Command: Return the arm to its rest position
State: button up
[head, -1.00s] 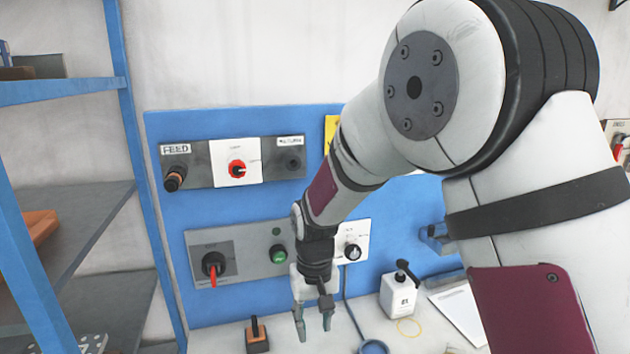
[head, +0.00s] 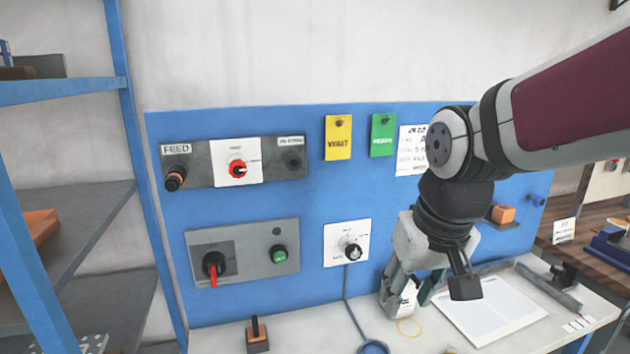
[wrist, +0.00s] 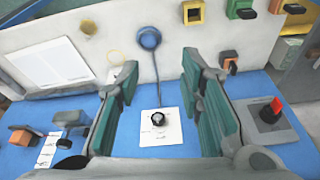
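My gripper (head: 412,290) is in front of the right part of the blue panel (head: 340,190), above the table, pointing down. In the wrist view, my gripper (wrist: 163,105) has its two green-padded fingers wide apart with nothing between them. A white plate with a dark knob (wrist: 158,121) shows beyond the gap; in the head view this knob (head: 352,251) is left of the gripper. A white bottle-like thing on the table is mostly hidden behind my gripper in the head view.
The panel carries a red rotary switch (head: 214,264), a green button (head: 279,254), a yellow tag (head: 338,137) and a green tag (head: 382,135). A white sheet (head: 487,308) lies on the table. Blue shelving (head: 125,90) stands at the left. An orange block (head: 502,214) sits at right.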

jog(key=s+d+r+t, duration=0.1)
jog(key=s+d, duration=0.2)
jog(key=s, duration=0.3)
jog(key=s+d+r+m+t, duration=0.1)
jog(key=s+d, duration=0.2)
jog(key=s, duration=0.3)
jog(key=shift+s+r+h, duration=0.25)
jog(key=shift+r+h, duration=0.05)
